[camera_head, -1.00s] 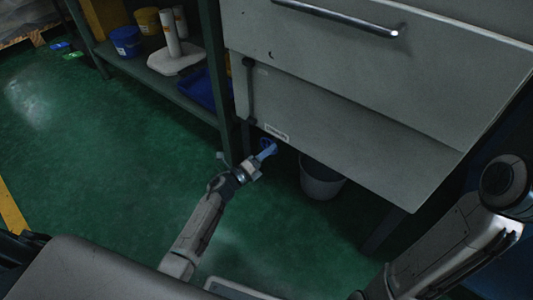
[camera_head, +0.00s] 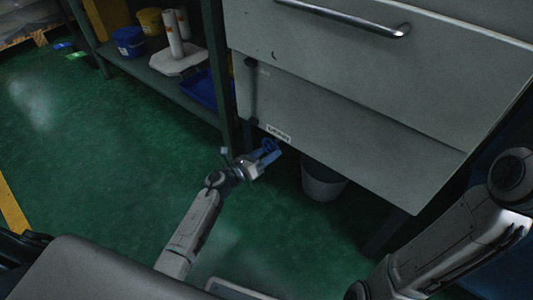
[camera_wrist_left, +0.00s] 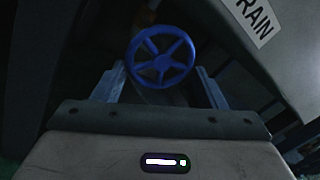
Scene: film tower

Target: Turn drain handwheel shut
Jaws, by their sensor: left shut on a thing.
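The drain handwheel (camera_head: 270,145) is a small blue spoked wheel low under the front of the grey cabinet. In the left wrist view the handwheel (camera_wrist_left: 161,63) is seen face-on, with a "DRAIN" label (camera_wrist_left: 258,20) to its upper right. My left gripper (camera_head: 268,157) is at the wheel, with its blue fingers one on each side of the rim. In the wrist view my left gripper (camera_wrist_left: 160,80) is shut on the wheel across its width. The valve body behind the wheel is dark. My right arm shows at the right, but its gripper is out of view.
The grey cabinet (camera_head: 350,115) with a bar handle (camera_head: 345,17) overhangs the wheel. A grey bucket (camera_head: 322,182) stands under it, right of my left gripper. A shelf rack (camera_head: 185,90) with tubs and a blue tray (camera_head: 207,90) stands to the left.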

